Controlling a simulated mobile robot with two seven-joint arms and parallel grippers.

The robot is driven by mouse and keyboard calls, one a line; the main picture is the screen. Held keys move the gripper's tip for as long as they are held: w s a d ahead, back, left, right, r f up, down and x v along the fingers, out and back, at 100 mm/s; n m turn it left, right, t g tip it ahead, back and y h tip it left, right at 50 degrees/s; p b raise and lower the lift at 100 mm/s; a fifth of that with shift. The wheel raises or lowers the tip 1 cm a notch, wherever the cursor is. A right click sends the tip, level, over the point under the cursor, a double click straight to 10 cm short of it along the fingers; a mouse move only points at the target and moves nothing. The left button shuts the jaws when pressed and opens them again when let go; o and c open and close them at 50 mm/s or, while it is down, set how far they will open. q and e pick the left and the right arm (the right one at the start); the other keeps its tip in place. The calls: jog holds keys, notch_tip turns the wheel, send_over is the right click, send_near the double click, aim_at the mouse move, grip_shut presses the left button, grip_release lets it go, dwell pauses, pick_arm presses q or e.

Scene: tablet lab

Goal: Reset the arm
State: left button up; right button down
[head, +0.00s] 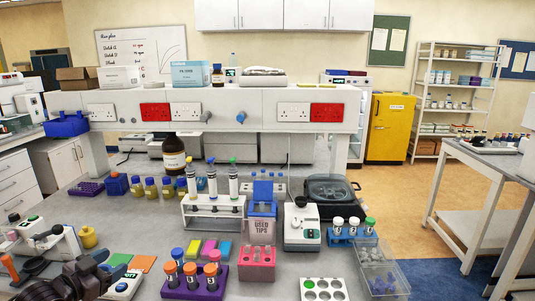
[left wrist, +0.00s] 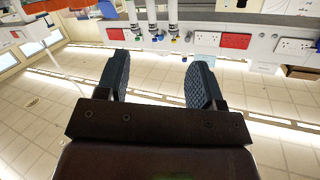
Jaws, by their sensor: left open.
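My left gripper (left wrist: 157,80) shows in the left wrist view with its two dark ribbed fingers spread apart and nothing between them. In that view the room appears upside down, with the bench and rack along the top edge. In the head view my left arm comes in at the bottom left corner, and the dark left gripper (head: 97,278) is near the bench front, beside a small white and blue device (head: 124,286). Its fingertips are hard to make out there. My right gripper is not in either view.
A purple rack (head: 190,292) with several capped tubes stands right of my left gripper. Behind it are a pink rack (head: 257,264), a white pipette stand (head: 213,219) and a used-tips bin (head: 262,229). A white device (head: 301,227) and clear tray (head: 383,275) stand further right.

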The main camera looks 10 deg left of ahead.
pick_arm(q)
jog(key=s+d+f+n+g+y, duration=0.3)
jog(key=s+d+f+n+g, duration=0.1)
jog(key=s+d+f, duration=1.5)
jog(key=s+f, duration=0.1)
jog(key=s, duration=0.2)
jog(key=shift+d+f+n+y, duration=0.15)
jog(key=shift+f+n+y, duration=0.1)
jog(key=shift+n+y, duration=0.15)
jog(key=shift+w, duration=0.1)
jog(key=shift+c, duration=0.2)
